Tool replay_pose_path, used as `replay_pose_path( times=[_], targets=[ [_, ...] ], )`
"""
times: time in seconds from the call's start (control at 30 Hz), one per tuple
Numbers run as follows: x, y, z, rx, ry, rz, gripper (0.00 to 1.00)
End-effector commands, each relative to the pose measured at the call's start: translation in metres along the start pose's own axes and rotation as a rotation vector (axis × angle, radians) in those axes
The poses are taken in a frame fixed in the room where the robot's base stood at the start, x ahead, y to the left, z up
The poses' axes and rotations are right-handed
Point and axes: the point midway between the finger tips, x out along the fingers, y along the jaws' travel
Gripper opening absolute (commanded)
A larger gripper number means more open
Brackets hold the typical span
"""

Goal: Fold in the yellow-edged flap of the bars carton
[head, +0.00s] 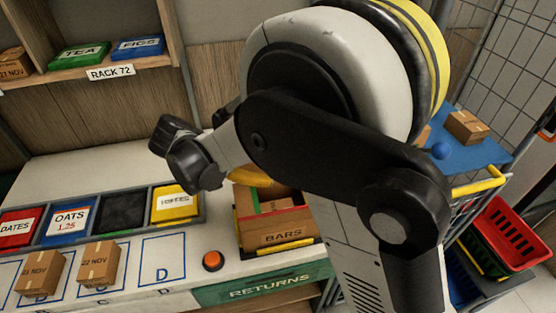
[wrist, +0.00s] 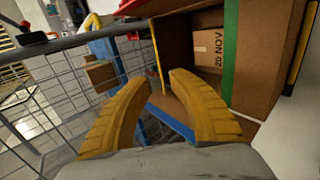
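The bars carton (head: 281,237) stands open on the counter, with red and green edging along its top in the head view. In the wrist view its brown wall (wrist: 262,70) fills the right side, and a small box marked 20 NOV (wrist: 208,50) shows inside. A thin yellow edge (wrist: 158,62), which looks like the yellow-edged flap, runs upright just beyond my fingertips; a blue edge (wrist: 168,118) lies below it. My gripper (wrist: 166,82) is open, its yellow fingers apart with nothing clearly between them. In the head view my arm hides part of the carton and most of the gripper.
An orange button (head: 212,261) is left of the carton. Bins of dates, oats and others (head: 71,218) line the counter, with two small boxes (head: 99,264) in front. A wire cart (head: 480,188) and stacked red and green baskets (head: 515,235) stand at right.

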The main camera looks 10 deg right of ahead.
Motion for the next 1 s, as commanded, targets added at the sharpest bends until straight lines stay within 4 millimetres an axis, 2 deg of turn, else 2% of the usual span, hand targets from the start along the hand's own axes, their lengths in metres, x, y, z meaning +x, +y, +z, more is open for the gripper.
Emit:
replay_pose_path(
  times=[0.3,0.43,0.6,0.87,0.9,0.97,1.0],
  targets=[
    [0.064,-0.003,0.000,0.001,0.001,0.000,0.24],
    [0.083,-0.002,0.000,0.001,0.002,0.000,0.24],
    [0.095,-0.002,0.000,-0.001,0.003,0.001,0.24],
    [0.096,-0.001,0.000,-0.001,0.004,0.001,0.24],
    [0.096,-0.001,0.000,-0.001,0.004,0.001,0.21],
    [0.096,-0.001,0.000,-0.001,0.004,0.001,0.02],
    [0.096,-0.001,0.000,-0.001,0.004,0.001,0.00]
  ],
)
